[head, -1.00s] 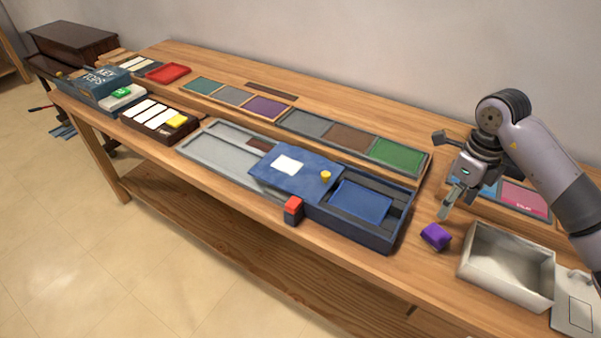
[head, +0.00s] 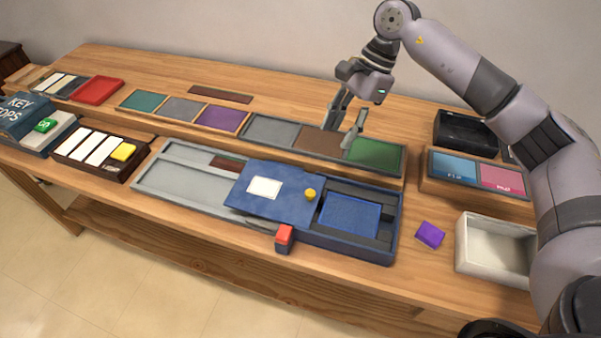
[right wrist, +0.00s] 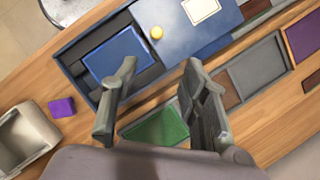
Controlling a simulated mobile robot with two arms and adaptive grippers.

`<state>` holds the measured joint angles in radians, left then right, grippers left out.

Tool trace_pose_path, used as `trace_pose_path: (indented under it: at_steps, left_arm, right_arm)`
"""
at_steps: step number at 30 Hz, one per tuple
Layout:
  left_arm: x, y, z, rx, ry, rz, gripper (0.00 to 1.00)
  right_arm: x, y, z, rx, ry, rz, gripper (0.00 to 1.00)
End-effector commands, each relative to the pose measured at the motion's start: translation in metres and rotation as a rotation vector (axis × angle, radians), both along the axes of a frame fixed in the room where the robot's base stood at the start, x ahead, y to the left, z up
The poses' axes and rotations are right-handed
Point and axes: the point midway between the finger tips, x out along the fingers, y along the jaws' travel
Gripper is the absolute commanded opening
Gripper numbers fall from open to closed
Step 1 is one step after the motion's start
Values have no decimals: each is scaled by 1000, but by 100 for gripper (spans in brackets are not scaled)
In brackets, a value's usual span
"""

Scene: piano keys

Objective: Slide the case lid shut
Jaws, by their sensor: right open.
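The blue case lid (head: 272,192) has a white label and a yellow knob (head: 310,194). It covers the left part of the dark blue case (head: 360,243) and overhangs a grey tray to its left. The case's right part is uncovered and shows a blue panel (head: 350,216). In the right wrist view the lid (right wrist: 190,28) and its knob (right wrist: 156,32) are at the top. My right gripper (head: 343,142) is open and empty, fingers pointing down above the brown and green pads, behind the case. In the right wrist view its fingers (right wrist: 160,125) are spread. My left gripper is not in view.
A red-topped block (head: 284,238) stands at the case's front edge. A purple block (head: 430,235) and a pale open bin (head: 494,247) are to the right. The grey tray (head: 160,187) is left of the lid. A raised strip of coloured pads (head: 270,131) runs behind.

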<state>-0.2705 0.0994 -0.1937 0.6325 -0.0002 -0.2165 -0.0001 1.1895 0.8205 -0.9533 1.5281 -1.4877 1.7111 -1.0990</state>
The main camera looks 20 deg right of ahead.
Motion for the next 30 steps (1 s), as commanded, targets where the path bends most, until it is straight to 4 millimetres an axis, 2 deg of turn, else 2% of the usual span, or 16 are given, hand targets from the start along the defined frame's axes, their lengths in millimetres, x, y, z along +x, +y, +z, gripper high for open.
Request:
trace_pose_path:
  at_steps: [4,6,9,13,18,21,27,30]
  left_arm:
    - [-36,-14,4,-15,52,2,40]
    - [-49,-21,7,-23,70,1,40]
    - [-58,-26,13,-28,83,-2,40]
    - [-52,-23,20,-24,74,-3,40]
    - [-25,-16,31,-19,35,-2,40]
    - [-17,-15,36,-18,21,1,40]
    - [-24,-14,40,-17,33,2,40]
    - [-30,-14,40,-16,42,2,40]
  right_arm:
    - [-3,8,-21,-2,7,1,41]
    - [-4,14,-33,-2,8,1,41]
    - [-7,23,-54,-1,8,2,41]
    - [-9,33,-80,-2,7,1,41]
    - [-11,47,-113,-2,8,-1,41]
    - [-12,53,-130,-2,5,-1,41]
    - [-13,61,-151,-3,4,-3,41]
    - [-13,63,-156,-4,2,-2,41]
